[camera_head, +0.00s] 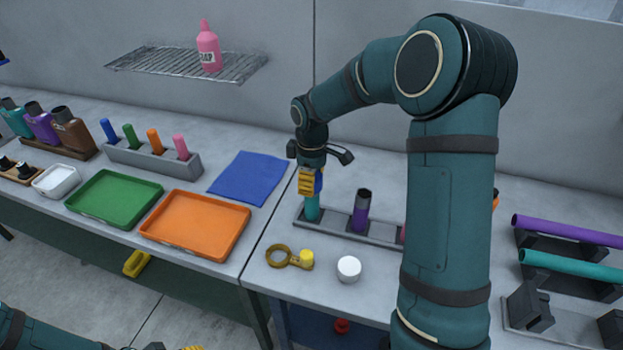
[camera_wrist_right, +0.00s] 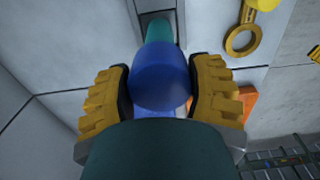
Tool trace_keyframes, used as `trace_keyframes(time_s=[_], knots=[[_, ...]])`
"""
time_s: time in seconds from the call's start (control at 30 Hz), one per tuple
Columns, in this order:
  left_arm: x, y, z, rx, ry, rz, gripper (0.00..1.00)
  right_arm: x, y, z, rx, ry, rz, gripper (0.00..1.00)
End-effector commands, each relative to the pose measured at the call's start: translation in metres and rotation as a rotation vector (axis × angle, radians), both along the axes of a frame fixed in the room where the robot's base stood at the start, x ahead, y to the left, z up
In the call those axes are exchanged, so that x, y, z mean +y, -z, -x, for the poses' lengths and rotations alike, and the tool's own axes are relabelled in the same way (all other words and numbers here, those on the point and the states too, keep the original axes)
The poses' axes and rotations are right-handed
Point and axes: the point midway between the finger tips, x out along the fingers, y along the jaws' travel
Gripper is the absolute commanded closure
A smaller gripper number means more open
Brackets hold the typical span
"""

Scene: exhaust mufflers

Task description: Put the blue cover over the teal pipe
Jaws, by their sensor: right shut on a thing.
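My right gripper (camera_head: 310,182) is shut on the blue cover (camera_head: 319,180), directly above the upright teal pipe (camera_head: 312,208) at the left end of a grey rack. In the right wrist view, the blue cover (camera_wrist_right: 160,78) sits between the yellow fingers of the right gripper (camera_wrist_right: 160,92). The teal pipe (camera_wrist_right: 159,30) shows beyond it, lined up with it. The fingers hide the joint, so I cannot tell how far the cover is over the pipe. Only a yellow bit of my left gripper (camera_head: 192,347) shows at the bottom edge.
The grey rack (camera_head: 332,224) also holds a purple pipe (camera_head: 361,212) close by. A yellow ring tool (camera_head: 278,256) and a white round cap (camera_head: 349,269) lie in front. An orange tray (camera_head: 196,258) and a blue cloth (camera_head: 250,178) are to the left. My right arm hides the rack's right part.

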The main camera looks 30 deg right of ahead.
Motion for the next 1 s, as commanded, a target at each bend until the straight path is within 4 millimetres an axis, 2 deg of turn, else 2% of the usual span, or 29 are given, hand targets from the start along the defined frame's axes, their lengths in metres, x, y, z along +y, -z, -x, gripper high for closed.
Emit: trace_keyframes(time_s=[1.0], knots=[[0.000,0.009,0.000,0.000,0.000,0.000,0.53,0.000,0.015,0.000,0.001,0.000,0.000,0.60]])
